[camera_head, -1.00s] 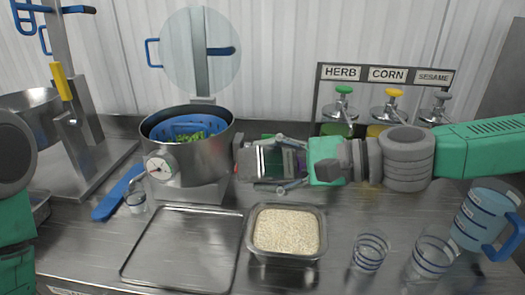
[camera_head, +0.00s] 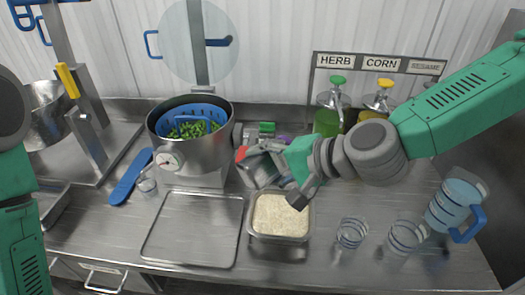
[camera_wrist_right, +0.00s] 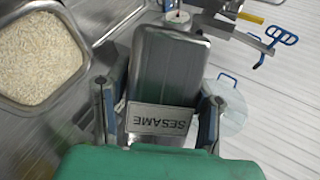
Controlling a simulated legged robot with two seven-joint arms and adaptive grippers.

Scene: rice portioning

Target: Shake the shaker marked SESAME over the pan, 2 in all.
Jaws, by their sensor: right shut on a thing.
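My right gripper (camera_head: 276,168) is shut on the shaker marked SESAME (camera_wrist_right: 166,68). Its label (camera_wrist_right: 158,120) faces the right wrist camera and reads upside down. In the head view the shaker (camera_head: 257,164) is tilted and partly hidden by the gripper. It is between the pot and the square metal pan of rice (camera_head: 251,226), above the pan's back edge. The pan of rice also shows at the upper left of the right wrist view (camera_wrist_right: 88,62). My left arm shows at the left edge of the head view, but its gripper is out of view.
A pot (camera_head: 205,150) with a blue basket of green peas stands left of the shaker. An empty tray (camera_head: 193,232) lies left of the pan. Glasses (camera_head: 351,233) and a blue-handled jug (camera_head: 455,205) stand at right. The HERB dispenser (camera_head: 328,115) and CORN dispenser (camera_head: 376,103) stand behind.

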